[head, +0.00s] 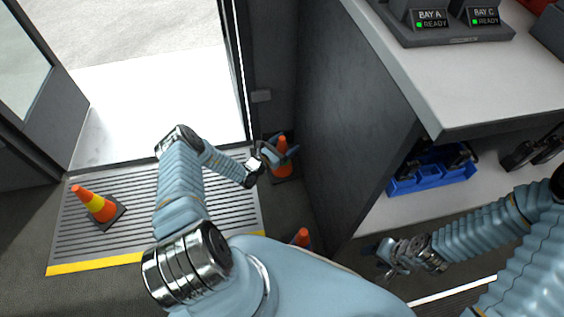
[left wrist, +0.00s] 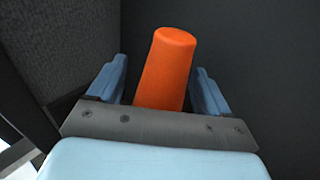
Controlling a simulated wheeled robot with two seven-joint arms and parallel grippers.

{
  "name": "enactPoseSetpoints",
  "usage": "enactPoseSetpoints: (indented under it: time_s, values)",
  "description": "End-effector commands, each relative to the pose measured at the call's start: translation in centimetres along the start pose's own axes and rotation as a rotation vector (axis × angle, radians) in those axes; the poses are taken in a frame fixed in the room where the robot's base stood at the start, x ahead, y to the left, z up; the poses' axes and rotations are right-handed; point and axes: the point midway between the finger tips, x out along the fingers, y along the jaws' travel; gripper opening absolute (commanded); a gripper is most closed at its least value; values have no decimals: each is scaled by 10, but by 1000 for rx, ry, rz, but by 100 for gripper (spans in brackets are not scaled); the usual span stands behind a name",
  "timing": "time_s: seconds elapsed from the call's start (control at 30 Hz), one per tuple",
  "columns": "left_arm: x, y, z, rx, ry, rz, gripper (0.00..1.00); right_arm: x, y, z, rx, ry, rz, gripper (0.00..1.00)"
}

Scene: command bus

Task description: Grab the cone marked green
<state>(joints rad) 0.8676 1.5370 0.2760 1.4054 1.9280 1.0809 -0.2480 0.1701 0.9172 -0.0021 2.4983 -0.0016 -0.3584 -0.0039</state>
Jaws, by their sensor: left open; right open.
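An orange cone (head: 283,146) stands on a dark base in the corner beside the doorway. My left gripper (head: 276,153) is open at this cone. In the left wrist view the plain orange cone top (left wrist: 167,66) stands between its two blue fingers (left wrist: 160,85), with no clear grip. A second cone with a yellow band (head: 96,204) stands on the ribbed step mat at the left. A third orange cone (head: 302,237) is mostly hidden behind my body. No green mark shows on any cone. My right gripper (head: 380,258) is open and empty below the counter.
The ribbed mat (head: 140,232) with a yellow edge lies before the open doorway. A dark panel (head: 345,100) stands right of the corner cone. The counter (head: 470,90) holds bay units, and a blue bin (head: 430,172) sits on the shelf below.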

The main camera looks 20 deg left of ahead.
Motion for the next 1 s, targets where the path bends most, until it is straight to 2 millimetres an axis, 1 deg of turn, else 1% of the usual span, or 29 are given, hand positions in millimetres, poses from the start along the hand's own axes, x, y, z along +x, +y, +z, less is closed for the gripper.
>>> enactPoseSetpoints:
  time_s: [0.03,0.07,0.53,0.57,0.87,1.0]
  values:
    - [0,0,0,0,0,0,79,0,0,0,0,0,0,55]
    - [0,0,0,0,0,0,74,0,0,0,0,0,0,55]
    - [-1,0,0,1,0,0,2,0,0,0,0,0,0,55]
    - [-1,0,0,1,0,0,0,0,0,0,0,0,0,55]
    - [0,0,2,2,-1,0,0,0,0,0,0,0,0,55]
    - [-1,1,10,3,-2,1,0,-3,-1,0,0,0,1,55]
